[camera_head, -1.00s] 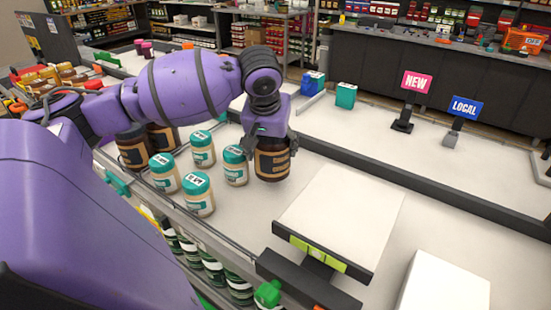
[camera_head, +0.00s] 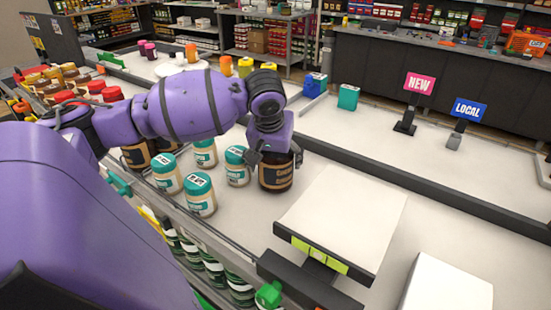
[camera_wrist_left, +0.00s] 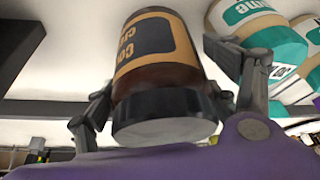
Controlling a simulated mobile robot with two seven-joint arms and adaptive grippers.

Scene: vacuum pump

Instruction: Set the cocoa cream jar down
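The cocoa cream jar (camera_head: 276,174), dark brown with a tan and black label, stands upright on the white counter. Its black lid (camera_wrist_left: 165,113) shows in the left wrist view between the fingers. My left gripper (camera_head: 274,157) is above and around the top of the jar. Its fingers are spread, one on each side of the lid, with a gap on the right finger's side in the wrist view. In the head view the gripper hides the top of the jar. My right gripper is in neither view.
Several teal-lidded jars (camera_head: 236,167) stand close left of the cocoa jar. A white-topped scale (camera_head: 345,220) is to its right, with a white box (camera_head: 448,285) beyond. NEW (camera_head: 418,84) and LOCAL (camera_head: 467,109) signs stand farther back. The counter behind the jar is clear.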

